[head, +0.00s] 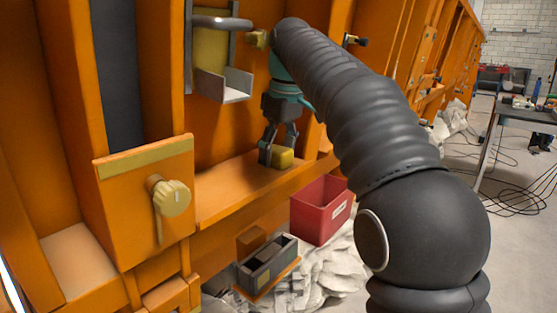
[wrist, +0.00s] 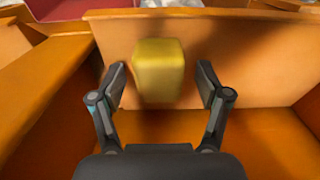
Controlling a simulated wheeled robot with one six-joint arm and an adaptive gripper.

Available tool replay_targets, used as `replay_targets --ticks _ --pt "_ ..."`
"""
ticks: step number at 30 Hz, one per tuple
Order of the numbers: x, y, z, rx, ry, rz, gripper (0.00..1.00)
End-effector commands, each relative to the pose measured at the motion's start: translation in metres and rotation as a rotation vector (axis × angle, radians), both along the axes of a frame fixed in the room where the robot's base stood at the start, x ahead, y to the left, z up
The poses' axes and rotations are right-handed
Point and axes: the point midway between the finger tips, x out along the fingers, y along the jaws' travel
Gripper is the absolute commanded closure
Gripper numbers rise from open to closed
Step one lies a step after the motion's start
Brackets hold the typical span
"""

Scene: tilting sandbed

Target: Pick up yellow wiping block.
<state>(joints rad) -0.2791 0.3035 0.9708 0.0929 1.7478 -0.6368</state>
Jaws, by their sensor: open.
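The yellow wiping block (head: 284,157) stands on an orange ledge in the head view, just at my gripper's fingertips. In the wrist view the block (wrist: 159,72) stands upright between the two fingers. My gripper (head: 277,155) points down over the ledge. It is open, and in the wrist view its fingers (wrist: 160,85) are spread to either side of the block with a gap on each side. Part of the block's left side is hidden behind a finger in the head view.
The orange ledge (head: 235,190) carries the block. A red bin (head: 322,212) and a dark divided box (head: 267,265) stand below it. A grey metal bracket (head: 226,88) is left of my gripper. A knob (head: 172,196) sticks out at the left.

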Motion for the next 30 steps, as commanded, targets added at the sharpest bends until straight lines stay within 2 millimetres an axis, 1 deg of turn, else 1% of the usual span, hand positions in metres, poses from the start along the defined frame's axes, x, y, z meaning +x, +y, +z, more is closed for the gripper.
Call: replay_targets --ticks 6,7,8,9,11,12,13,23,26,30 --pt "0.000 0.000 0.000 0.000 0.000 0.000 0.24" --pt "0.000 0.000 0.000 0.000 0.000 0.000 0.29" --pt "0.000 0.000 0.000 0.000 0.000 0.000 0.36" --pt "0.000 0.000 0.000 0.000 0.000 0.000 0.46" --pt "0.000 0.000 0.000 0.000 0.000 0.000 0.61" --pt "0.000 0.000 0.000 0.000 0.000 0.001 0.71" --pt "0.000 0.000 0.000 0.000 0.000 0.001 0.77" --pt "0.000 0.000 0.000 0.000 0.000 0.001 0.78" --pt "-0.001 -0.001 0.002 0.001 -0.001 0.001 0.78" --pt "-0.005 -0.006 0.011 0.001 -0.001 0.000 0.78"
